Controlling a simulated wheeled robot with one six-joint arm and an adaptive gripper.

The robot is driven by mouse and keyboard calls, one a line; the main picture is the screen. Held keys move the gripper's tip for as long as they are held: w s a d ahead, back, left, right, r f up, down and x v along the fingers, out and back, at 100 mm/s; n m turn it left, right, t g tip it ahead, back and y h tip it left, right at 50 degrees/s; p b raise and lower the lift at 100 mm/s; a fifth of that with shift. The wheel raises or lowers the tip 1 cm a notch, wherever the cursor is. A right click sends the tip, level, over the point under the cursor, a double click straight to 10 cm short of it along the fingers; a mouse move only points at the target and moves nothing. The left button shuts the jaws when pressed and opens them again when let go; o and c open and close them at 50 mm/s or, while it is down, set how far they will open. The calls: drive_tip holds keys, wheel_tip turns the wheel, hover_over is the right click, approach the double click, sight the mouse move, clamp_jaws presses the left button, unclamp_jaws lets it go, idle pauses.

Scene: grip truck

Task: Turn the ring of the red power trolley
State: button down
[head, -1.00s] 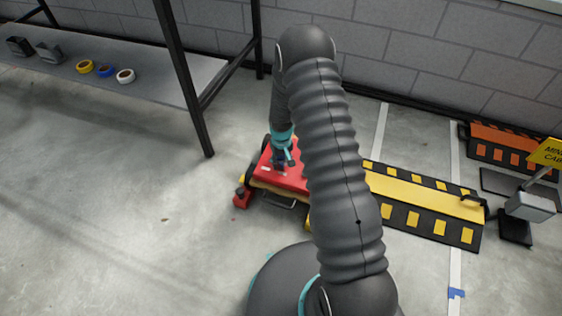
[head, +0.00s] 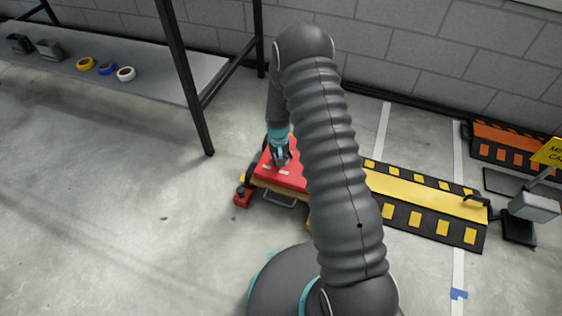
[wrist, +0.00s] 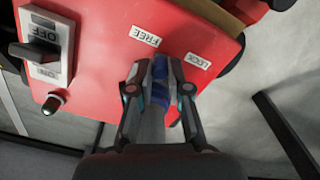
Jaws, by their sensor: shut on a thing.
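The red power trolley (head: 290,178) stands on the floor in the middle of the head view, partly hidden behind my arm. Its red top panel (wrist: 100,60) fills much of the wrist view, with a FREE label (wrist: 146,36) and a LOCK label (wrist: 198,61). A blue part (wrist: 160,88), seemingly the ring, shows between my fingers near these labels. My gripper (wrist: 159,72) is shut on it from above, with one finger on each side. In the head view my gripper (head: 281,158) is over the trolley's top. The fingers hide part of the ring.
An OFF/ON switch (wrist: 42,42) and a small dark knob (wrist: 53,102) are on the panel's left in the wrist view. A yellow-black ramp (head: 425,205) lies right of the trolley. A shelf (head: 150,75) stands at the upper left. Floor at left is clear.

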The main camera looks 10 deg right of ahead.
sight(271, 164)
drive_tip(key=m, duration=0.1)
drive_tip(key=w+a+m+b, duration=0.1)
drive_tip(key=m, duration=0.1)
drive_tip(key=shift+a, duration=0.25)
drive_tip(key=shift+w+a+m+b, duration=0.25)
drive_tip(key=shift+w+m+b, duration=0.15)
drive_tip(key=shift+m, duration=0.55)
drive_tip(key=shift+w+a+m+b, duration=0.25)
drive_tip(key=shift+m+b, duration=0.15)
drive_tip(key=shift+m, duration=0.55)
drive_tip(key=c, duration=1.1)
unclamp_jaws()
wheel_tip(271, 164, up, 12)
